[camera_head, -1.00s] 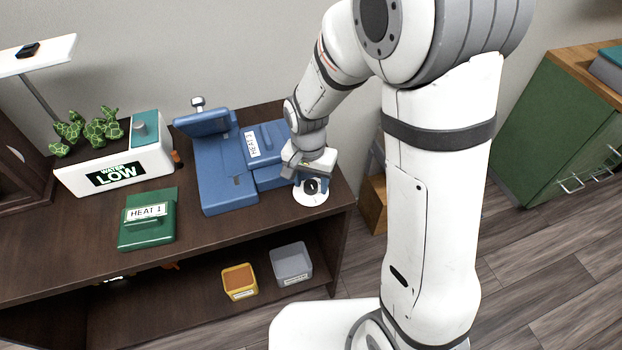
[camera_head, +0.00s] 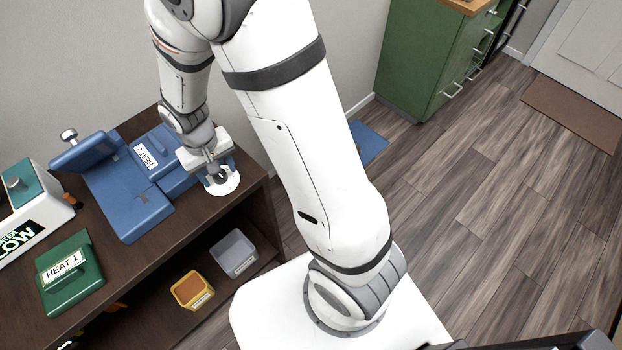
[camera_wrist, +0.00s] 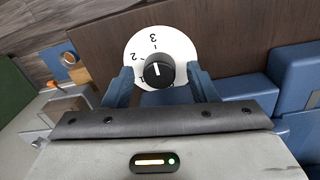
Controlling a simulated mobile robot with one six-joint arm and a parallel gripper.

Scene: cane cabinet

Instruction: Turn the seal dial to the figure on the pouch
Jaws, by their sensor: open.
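The seal dial (camera_head: 228,188) is a white disc with a black knob at the right end of the blue sealer (camera_head: 140,212). In the wrist view, the black knob (camera_wrist: 158,71) sits on the white disc with 3, 2 and a partly hidden 1 around it. Its white line points roughly toward the 3. My gripper (camera_wrist: 162,72) is open, with one finger on each side of the knob; contact is not clear. A blue piece with a HEAT label (camera_head: 146,156) lies on the sealer; its figure is hard to read. A green piece labelled HEAT 1 (camera_head: 72,284) lies on the cabinet top.
A yellow bin (camera_head: 192,290) and a grey bin (camera_head: 233,253) are on the shelf below. A green cabinet (camera_head: 420,60) stands at the back; the floor to the right is mostly clear.

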